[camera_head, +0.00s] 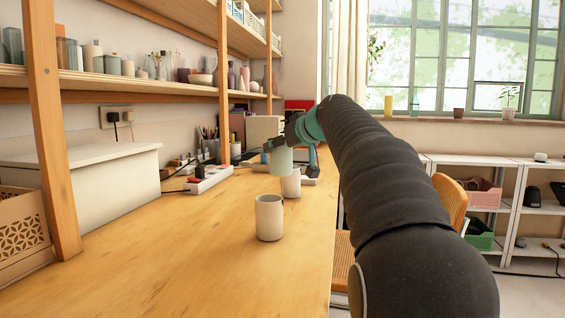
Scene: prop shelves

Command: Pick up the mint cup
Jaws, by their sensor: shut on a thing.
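The mint cup (281,162) is in my gripper (279,146), which is shut on it. The cup looks upright and appears above the wooden table, in front of part of a white cup behind or below it. My gripper's fingers are small and partly hidden in this view. The white cup (291,184) stands on the table just below the mint cup. A cream cup (269,218) stands nearer on the table, to the left and apart from my gripper.
The wooden table (190,260) has free room at the front. A power strip (208,180) with cables lies behind the cups. A shelf post (52,130) and a white box (85,195) stand at the left. Loaded shelves (130,82) hang above.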

